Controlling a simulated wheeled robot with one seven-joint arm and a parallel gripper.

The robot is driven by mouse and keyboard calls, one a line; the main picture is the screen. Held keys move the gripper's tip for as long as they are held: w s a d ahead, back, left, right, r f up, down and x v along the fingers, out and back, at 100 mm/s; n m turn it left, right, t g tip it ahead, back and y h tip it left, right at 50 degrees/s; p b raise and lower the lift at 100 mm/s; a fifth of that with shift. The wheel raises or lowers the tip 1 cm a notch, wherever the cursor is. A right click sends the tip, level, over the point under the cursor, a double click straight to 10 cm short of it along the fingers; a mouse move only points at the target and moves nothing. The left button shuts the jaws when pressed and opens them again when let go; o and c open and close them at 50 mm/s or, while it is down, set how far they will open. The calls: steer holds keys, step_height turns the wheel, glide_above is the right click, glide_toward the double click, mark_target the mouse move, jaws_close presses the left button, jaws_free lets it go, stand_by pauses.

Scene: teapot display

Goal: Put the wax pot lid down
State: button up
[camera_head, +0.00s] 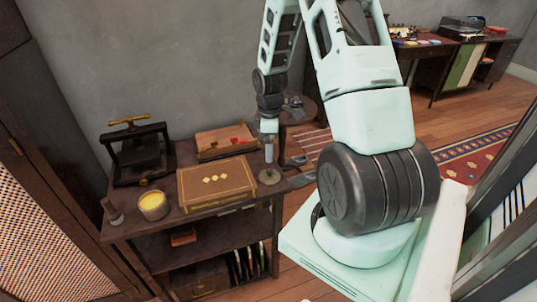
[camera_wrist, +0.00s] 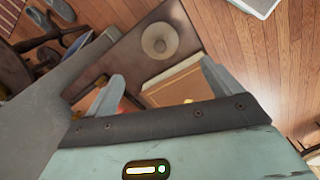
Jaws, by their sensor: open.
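The wax pot (camera_head: 153,204) stands at the front left of the dark table, its yellow wax showing with no lid on it. A small round disc with a central knob, which looks like the wax pot lid (camera_head: 269,176), lies flat near the table's right end. It also shows in the wrist view (camera_wrist: 150,48), beyond the fingertips and apart from them. My gripper (camera_head: 269,153) is above the lid in the head view. In the wrist view my gripper (camera_wrist: 163,72) has its two fingers spread wide with nothing held between them.
A tan box with gold diamonds (camera_head: 216,184) lies just left of the lid. A black press (camera_head: 138,150) and a shallow wooden box (camera_head: 222,141) stand at the back. A small round table (camera_head: 308,112) is close behind the table's right end.

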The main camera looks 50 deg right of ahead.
steer(key=w+a+r, duration=0.1)
steer(key=a+r, duration=0.4)
steer(key=a, duration=0.6)
steer(key=a+r, duration=0.5)
steer(key=a, duration=0.7)
steer(key=s+a+r, duration=0.3)
steer(key=s+a, duration=0.5)
steer(key=s, duration=0.1)
steer(key=s+a+r, duration=0.4)
steer(key=s+a, duration=0.5)
steer(key=shift+a+y, duration=0.3)
